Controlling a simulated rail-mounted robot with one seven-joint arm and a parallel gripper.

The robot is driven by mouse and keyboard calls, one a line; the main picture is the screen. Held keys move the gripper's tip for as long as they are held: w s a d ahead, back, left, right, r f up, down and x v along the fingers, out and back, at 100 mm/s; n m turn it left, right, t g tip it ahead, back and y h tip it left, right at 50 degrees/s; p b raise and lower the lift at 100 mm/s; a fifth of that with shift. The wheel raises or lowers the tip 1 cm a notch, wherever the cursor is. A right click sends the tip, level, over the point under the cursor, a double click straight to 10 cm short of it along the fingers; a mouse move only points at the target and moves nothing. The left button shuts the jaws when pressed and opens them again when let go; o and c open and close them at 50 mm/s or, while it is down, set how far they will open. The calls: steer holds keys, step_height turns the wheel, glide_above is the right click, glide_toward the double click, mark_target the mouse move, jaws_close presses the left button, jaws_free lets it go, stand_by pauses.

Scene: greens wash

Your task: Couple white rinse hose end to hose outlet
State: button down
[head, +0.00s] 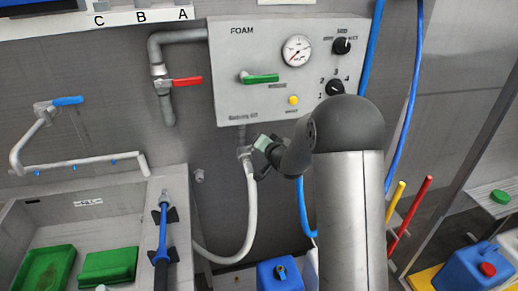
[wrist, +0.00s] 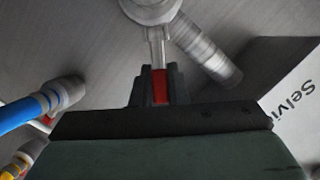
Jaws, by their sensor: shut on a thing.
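At this scale I cannot tell whether the two are locked together. My gripper (head: 255,155) is close to the right of that hose end. In the wrist view my gripper (wrist: 160,88) is shut on a red-tipped lever (wrist: 160,86). The lever's pale stem runs to a round metal fitting (wrist: 150,8), cut off by the top edge.
The foam panel (head: 225,75) hangs above, with a green lever (head: 261,78) and gauge. A red-handled valve (head: 186,81) is left of it. A sink (head: 175,205) stands lower left. Blue (wrist: 20,113) and yellow (wrist: 17,168) hose parts lie left of my jaws.

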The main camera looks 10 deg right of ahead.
steer(key=m+t+h+b, duration=0.1)
steer(key=b, duration=0.4)
steer(key=s+m+t+h+b, duration=0.1)
steer(key=h+b, duration=0.1)
steer(key=b, duration=0.3)
steer(key=m+t+h+b, duration=0.1)
steer(key=b, duration=0.5)
steer(key=shift+s+a+f+t, duration=0.15)
steer(key=shift+s+f+t, duration=0.2)
steer(key=shift+s+t, duration=0.05)
steer(key=shift+r+h, duration=0.15)
steer(key=shift+h, duration=0.15)
steer(key=c, duration=1.4)
jaws_free()
steer(key=s+f+b, duration=0.1)
steer(key=s, duration=1.6)
steer(key=shift+s+a+f+b, duration=0.2)
steer(key=shift+a+b, duration=0.05)
steer(key=shift+b, duration=0.15)
